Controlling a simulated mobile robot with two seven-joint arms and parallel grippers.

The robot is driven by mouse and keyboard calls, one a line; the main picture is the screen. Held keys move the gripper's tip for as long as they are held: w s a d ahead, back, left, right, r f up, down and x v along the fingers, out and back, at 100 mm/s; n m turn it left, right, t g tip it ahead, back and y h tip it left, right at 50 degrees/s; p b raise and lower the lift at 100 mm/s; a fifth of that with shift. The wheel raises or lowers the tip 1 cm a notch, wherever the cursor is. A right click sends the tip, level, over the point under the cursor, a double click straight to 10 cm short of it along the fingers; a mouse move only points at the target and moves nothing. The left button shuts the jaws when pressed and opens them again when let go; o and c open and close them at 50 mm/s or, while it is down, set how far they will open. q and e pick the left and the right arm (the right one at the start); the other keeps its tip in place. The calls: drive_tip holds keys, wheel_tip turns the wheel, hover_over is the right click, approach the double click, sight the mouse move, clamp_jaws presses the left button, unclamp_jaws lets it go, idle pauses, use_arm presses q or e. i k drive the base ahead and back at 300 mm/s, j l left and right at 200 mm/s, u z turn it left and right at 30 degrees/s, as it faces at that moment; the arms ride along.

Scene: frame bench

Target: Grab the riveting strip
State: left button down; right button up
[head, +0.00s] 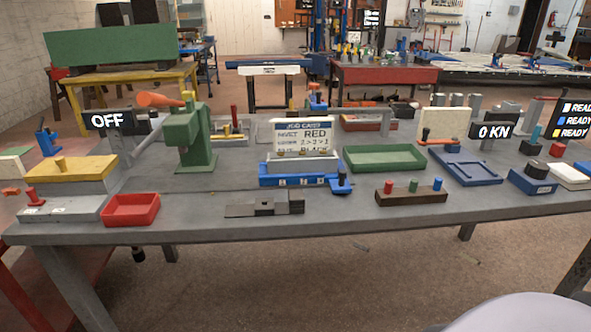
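A flat grey metal strip-like piece (240,210) lies near the front edge of the grey bench (330,228). A small grey block (265,207) sits at its middle and a thicker grey part is at its right end. I cannot tell for sure whether this is the riveting strip or a fixture for it. A green press (195,140) with an orange-tipped lever stands behind it to the left. Neither of my grippers is in view.
A red tray (131,210) is left of the grey piece. A brown block with coloured pegs (411,196) is to the right. A blue stand with a job card (304,135) and a green tray (385,159) are behind. The front strip of bench between them is mostly clear.

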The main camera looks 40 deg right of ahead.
sight(326, 161)
drive_tip(key=z, duration=1.25)
